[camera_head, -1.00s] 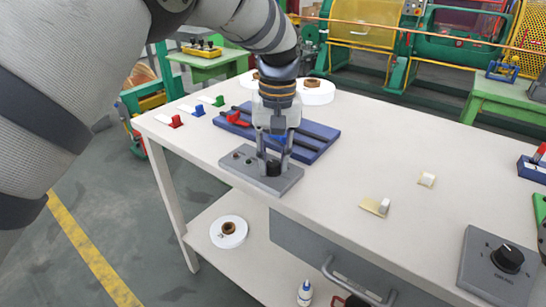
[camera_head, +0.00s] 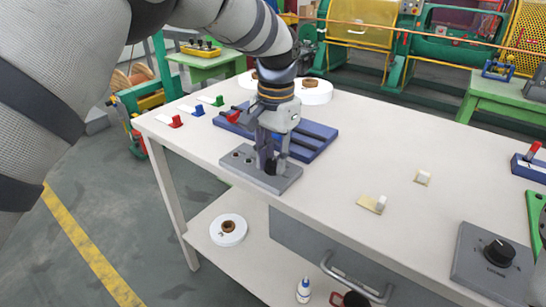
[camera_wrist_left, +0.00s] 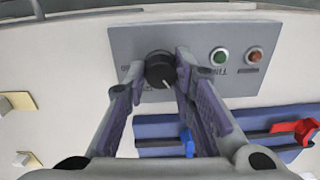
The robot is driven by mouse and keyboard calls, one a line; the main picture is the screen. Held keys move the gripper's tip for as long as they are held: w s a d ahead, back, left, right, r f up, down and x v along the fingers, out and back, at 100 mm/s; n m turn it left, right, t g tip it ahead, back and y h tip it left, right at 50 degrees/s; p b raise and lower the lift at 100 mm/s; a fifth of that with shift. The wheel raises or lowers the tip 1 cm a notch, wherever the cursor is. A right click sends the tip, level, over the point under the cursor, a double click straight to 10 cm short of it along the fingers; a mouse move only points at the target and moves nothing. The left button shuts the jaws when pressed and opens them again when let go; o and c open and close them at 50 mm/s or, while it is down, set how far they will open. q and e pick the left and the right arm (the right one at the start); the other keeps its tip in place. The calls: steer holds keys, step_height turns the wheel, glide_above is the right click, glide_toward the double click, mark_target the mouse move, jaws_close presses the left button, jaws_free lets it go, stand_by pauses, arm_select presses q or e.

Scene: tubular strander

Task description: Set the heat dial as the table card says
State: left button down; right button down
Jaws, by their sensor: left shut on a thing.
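A grey panel (camera_head: 286,182) lies near the table's front edge; it carries a black dial (camera_wrist_left: 160,70), a green button (camera_wrist_left: 219,56) and a red button (camera_wrist_left: 254,55). My left gripper (camera_head: 268,163) is over the panel, its two fingers shut on the black dial from both sides. In the left wrist view a pale pointer line on the dial aims down and slightly right. The small lettering on the panel is not readable. A second black dial (camera_head: 499,252) sits on another grey panel (camera_head: 468,262) at the right. I see no readable card. My right gripper is not in view.
A blue slotted tray (camera_head: 318,133) with a red part (camera_head: 234,115) lies behind the panel. Cream plates with white blocks (camera_head: 372,204) lie mid-table. A blue device with a red handle (camera_head: 530,162) stands at the right. The table between is mostly clear.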

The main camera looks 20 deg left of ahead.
mark_target(275, 163)
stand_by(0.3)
arm_select(q)
steer(key=c, duration=1.3)
jaws_free()
steer(key=shift+c, duration=0.2)
step_height(275, 163, up, 12)
steer(key=shift+d, duration=0.2)
steer(key=shift+s, duration=0.1)
